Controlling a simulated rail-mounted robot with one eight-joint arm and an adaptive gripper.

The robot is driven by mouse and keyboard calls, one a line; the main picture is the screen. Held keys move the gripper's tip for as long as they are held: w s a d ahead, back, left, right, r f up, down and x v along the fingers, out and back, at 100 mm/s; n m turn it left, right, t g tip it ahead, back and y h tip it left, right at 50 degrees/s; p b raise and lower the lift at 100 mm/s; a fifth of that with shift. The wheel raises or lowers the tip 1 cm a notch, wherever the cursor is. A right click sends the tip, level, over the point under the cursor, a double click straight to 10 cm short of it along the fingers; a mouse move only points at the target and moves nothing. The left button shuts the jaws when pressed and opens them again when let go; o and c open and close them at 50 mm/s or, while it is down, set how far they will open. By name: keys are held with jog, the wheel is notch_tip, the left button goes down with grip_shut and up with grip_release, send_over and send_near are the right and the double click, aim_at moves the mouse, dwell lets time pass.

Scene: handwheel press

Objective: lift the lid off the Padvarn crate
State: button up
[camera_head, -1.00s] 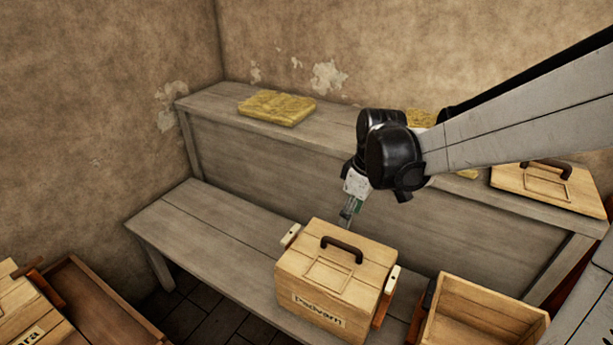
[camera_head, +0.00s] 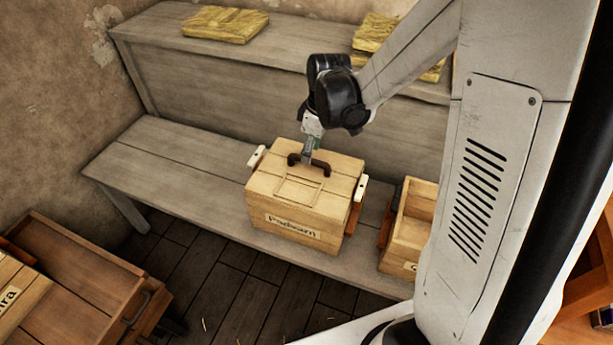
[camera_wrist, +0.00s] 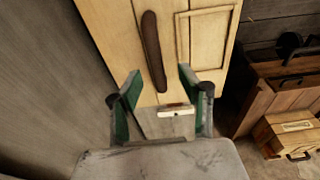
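The Padvarn crate (camera_head: 270,215) is a pale wooden box on the grey bench, its label facing front. Its lid (camera_head: 262,183) is on, with a dark brown handle (camera_head: 322,167) on top; the handle (camera_wrist: 152,45) also shows in the wrist view. My gripper (camera_head: 307,158) is just above the handle in the head view, partly overlapping it. In the wrist view my gripper (camera_wrist: 159,74) is open, its green-padded fingers apart. The handle's near end lies between the fingertips in the picture; I cannot tell whether they touch it.
An open wooden crate (camera_head: 402,238) stands right of the Padvarn crate. Yellow slabs (camera_head: 225,25) lie on the raised shelf (camera_head: 160,25) behind. The bench (camera_head: 170,160) is clear to the left. Another labelled crate (camera_head: 25,297) and a brown box (camera_head: 85,265) are at lower left.

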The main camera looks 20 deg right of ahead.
aim_at(307, 171)
jog(key=f, duration=0.1)
jog(key=f+b, duration=0.1)
jog(key=f, duration=0.3)
jog(key=shift+w+a, duration=0.15)
jog(key=shift+w, duration=0.25)
jog(key=shift+c, duration=0.4)
grip_shut()
